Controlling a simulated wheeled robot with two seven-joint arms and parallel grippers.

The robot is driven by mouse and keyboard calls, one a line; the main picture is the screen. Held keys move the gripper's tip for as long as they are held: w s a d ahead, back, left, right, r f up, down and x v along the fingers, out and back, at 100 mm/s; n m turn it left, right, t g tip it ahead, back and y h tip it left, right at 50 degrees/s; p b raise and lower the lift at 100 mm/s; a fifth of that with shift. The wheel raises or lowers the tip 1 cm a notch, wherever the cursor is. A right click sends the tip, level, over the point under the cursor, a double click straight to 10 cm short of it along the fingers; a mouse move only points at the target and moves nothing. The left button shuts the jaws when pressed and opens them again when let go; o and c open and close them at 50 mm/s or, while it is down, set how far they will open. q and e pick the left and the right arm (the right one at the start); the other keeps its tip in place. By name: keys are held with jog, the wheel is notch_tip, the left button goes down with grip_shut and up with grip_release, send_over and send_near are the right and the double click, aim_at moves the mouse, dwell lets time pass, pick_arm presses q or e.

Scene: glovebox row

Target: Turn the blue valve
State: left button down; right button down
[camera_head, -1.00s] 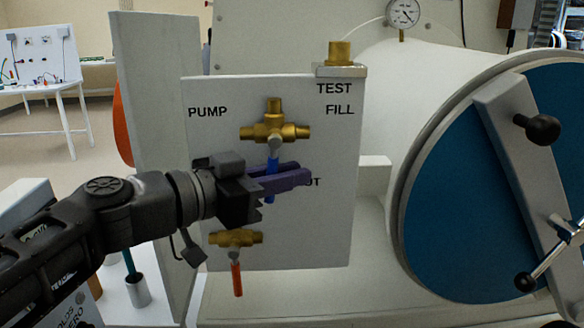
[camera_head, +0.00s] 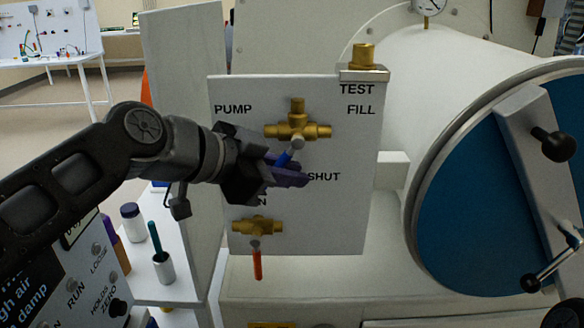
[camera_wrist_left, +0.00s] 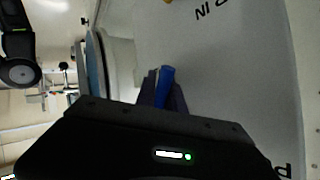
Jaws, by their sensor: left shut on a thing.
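The blue valve handle (camera_head: 288,156) hangs from a brass valve body (camera_head: 297,130) on the white panel, tilted with its lower end toward the left. My left gripper (camera_head: 288,173) comes in from the left, with its purple fingers shut on the handle's lower part. In the left wrist view the blue handle (camera_wrist_left: 165,86) shows between the fingers (camera_wrist_left: 162,92). The words PUMP, TEST, FILL and SHUT are printed around the valve; other lettering is partly covered by my gripper. My right gripper is not in view.
A brass fitting (camera_head: 364,57) tops the panel. A round blue door (camera_head: 500,190) with black knobs stands at right. A holder cup (camera_head: 163,267) stands at lower left.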

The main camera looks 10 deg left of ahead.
pick_arm(q)
jog(key=c, duration=1.7)
grip_release()
jog(key=shift+b+v, duration=0.45)
jog(key=shift+v, duration=3.45)
jog(key=shift+c, duration=0.4)
